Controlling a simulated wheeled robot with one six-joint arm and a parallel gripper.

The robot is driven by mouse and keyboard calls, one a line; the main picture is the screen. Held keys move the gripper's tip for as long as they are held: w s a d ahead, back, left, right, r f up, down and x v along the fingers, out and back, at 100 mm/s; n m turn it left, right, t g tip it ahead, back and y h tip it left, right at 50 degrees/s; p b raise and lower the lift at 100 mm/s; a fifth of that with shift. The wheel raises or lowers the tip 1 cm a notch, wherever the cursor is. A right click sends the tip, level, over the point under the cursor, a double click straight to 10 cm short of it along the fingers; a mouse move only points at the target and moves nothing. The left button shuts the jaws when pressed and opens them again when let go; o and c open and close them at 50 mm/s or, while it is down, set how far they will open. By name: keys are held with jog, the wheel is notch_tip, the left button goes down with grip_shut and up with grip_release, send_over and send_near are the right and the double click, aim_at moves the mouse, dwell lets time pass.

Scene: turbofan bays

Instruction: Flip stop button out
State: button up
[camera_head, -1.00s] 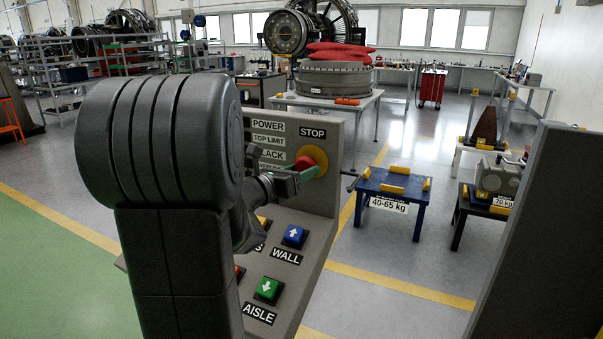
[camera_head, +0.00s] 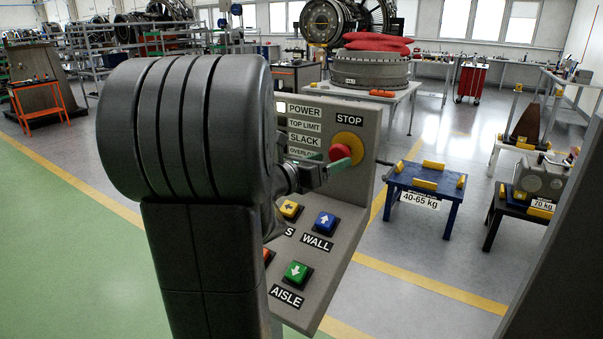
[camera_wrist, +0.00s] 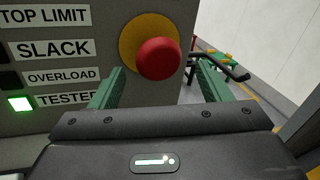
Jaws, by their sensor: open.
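The stop button is a red mushroom knob (camera_head: 343,151) on a yellow round base, under the STOP label on the grey control panel (camera_head: 362,118). In the wrist view the red knob (camera_wrist: 158,59) is just beyond and above the space between my green fingertips. My gripper (camera_wrist: 160,85) is open and empty, with one finger at each side below the knob. In the head view my gripper (camera_head: 327,168) is in front of the panel, close to the knob; my arm hides part of the panel. I cannot tell whether a finger touches the knob.
Below are a yellow arrow button (camera_head: 290,209), a blue WALL button (camera_head: 326,222) and a green AISLE button (camera_head: 297,272). A green lamp (camera_wrist: 20,104) is lit beside TESTED. A blue stand (camera_head: 426,190) is on the floor to the right.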

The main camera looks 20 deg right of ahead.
jog(key=b+v, duration=0.1)
jog(key=v, duration=1)
jog(key=shift+s+a, duration=0.2)
jog(key=shift+a, duration=0.15)
jog(key=shift+d, duration=0.1)
jog(key=p+x, duration=0.1)
jog(key=x, duration=1.2)
jog(key=shift+w+d+p, duration=0.2)
jog(key=shift+d+p, duration=0.1)
jog(key=shift+d, duration=0.05)
